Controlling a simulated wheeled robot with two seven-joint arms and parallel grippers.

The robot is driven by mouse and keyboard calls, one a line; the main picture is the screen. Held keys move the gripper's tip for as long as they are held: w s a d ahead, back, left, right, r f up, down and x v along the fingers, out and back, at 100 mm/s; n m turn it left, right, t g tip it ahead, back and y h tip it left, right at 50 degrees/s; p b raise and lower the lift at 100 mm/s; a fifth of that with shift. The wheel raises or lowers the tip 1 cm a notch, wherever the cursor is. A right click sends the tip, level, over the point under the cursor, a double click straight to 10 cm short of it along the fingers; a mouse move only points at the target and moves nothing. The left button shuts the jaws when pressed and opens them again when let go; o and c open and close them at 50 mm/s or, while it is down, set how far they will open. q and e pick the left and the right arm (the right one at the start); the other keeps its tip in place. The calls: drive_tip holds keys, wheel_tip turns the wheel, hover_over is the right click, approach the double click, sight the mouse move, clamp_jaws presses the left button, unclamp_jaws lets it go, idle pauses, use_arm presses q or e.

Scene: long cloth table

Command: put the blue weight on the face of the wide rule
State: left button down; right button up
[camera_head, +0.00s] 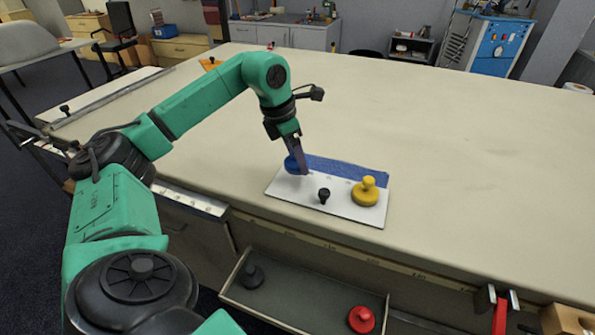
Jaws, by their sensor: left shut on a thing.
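The wide rule looks like the white plate (300,193) with a black knob (324,195), lying near the table's front edge. A yellow weight (366,192) stands upright on the right part of its face. My left gripper (299,170) points down at the plate's back left and is shut on the blue weight (291,165). The fingers hide part of that weight. I cannot tell whether it touches the surface below. My right gripper is out of view.
A blue strip (345,168) lies along the plate's back side. An open drawer (290,322) below the table front holds a red weight (361,319) and a dark weight (251,277). A long metal rail (110,97) lies at left. The table's middle and right are clear.

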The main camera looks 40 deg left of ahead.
sight(293, 161)
use_arm(q)
drive_tip(key=f, duration=0.3)
drive_tip(key=shift+s, duration=0.2)
drive_tip(key=shift+w+f, duration=0.2)
drive_tip(key=shift+f, duration=0.3)
unclamp_jaws()
drive_tip(key=shift+s, duration=0.1)
drive_tip(key=v, duration=1.2)
drive_tip(key=shift+r+p, duration=0.2)
drive_tip(key=shift+p, duration=0.1)
